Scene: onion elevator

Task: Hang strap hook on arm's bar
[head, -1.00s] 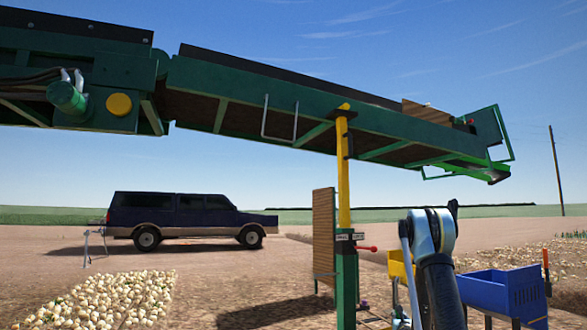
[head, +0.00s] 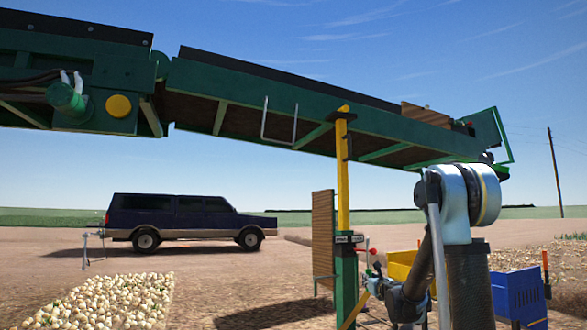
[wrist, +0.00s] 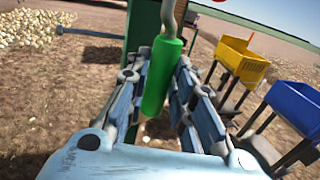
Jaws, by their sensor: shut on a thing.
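In the wrist view my gripper (wrist: 163,80) is shut on a green handle (wrist: 164,75), which stands roughly upright between the fingers. A grey curved rod (wrist: 170,14) rises from its top and leaves the picture; I cannot tell if this is the strap hook. In the head view my gripper (head: 372,284) is small, low beside the green and yellow post, and the handle is not clear there. The conveyor arm (head: 240,90) crosses overhead. A pale U-shaped bar (head: 280,140) hangs on its side, well above and left of my gripper, with no hook visible on it.
The post (head: 343,180) stands under the conveyor arm, with a board (head: 323,238) at its left. A yellow bin (wrist: 243,58) and a blue bin (wrist: 297,103) stand to the right. An onion heap (head: 120,300) and a dark vehicle (head: 185,218) are at left. Open ground lies between.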

